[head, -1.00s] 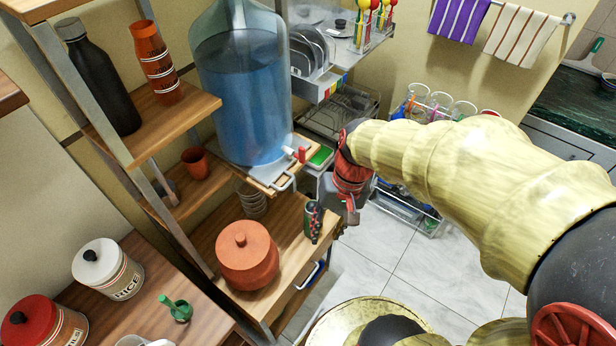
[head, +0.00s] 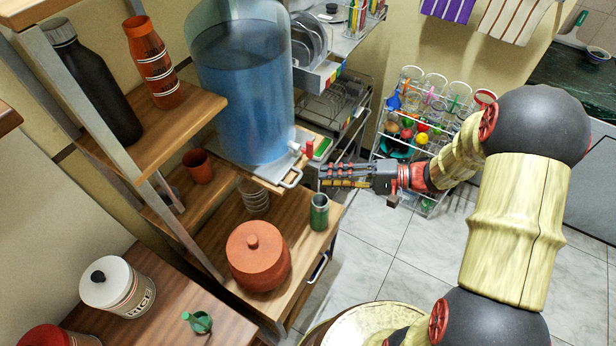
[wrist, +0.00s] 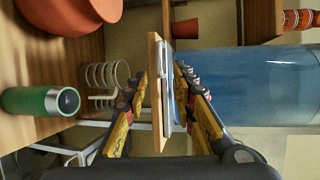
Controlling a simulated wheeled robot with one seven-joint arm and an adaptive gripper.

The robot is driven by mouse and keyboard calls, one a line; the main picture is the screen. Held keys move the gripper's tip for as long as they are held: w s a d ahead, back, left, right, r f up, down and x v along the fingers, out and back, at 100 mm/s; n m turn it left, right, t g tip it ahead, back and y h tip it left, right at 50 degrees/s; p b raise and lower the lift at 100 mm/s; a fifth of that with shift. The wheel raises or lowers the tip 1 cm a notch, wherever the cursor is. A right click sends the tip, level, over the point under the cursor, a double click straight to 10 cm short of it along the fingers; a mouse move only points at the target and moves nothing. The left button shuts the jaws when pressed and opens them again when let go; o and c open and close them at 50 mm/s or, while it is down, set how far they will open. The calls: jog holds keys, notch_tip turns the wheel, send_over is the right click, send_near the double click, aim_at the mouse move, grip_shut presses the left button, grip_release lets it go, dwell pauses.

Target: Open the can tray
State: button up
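The can tray is a wooden board with a metal top (head: 268,180) under the large blue water can (head: 240,90); a metal handle (head: 291,179) is on its front edge. My gripper (head: 322,175) is in front of and to the right of the handle, fingers pointing left toward the tray. In the wrist view the tray (wrist: 155,90) shows edge-on between the two spread fingers of my gripper (wrist: 162,80). The fingers look apart from it, and I see no grip on the handle. The water can (wrist: 250,85) is at the right there.
A rack with jars and coloured balls (head: 425,130) stands behind my gripper. Floor (head: 390,250) to the right is clear.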

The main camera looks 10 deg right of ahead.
jog(key=b+x, duration=0.1)
jog(key=x, duration=0.6)
jog(key=shift+a+b, duration=0.4)
jog(key=c, duration=0.3)
grip_shut()
jog(key=shift+f, duration=0.1)
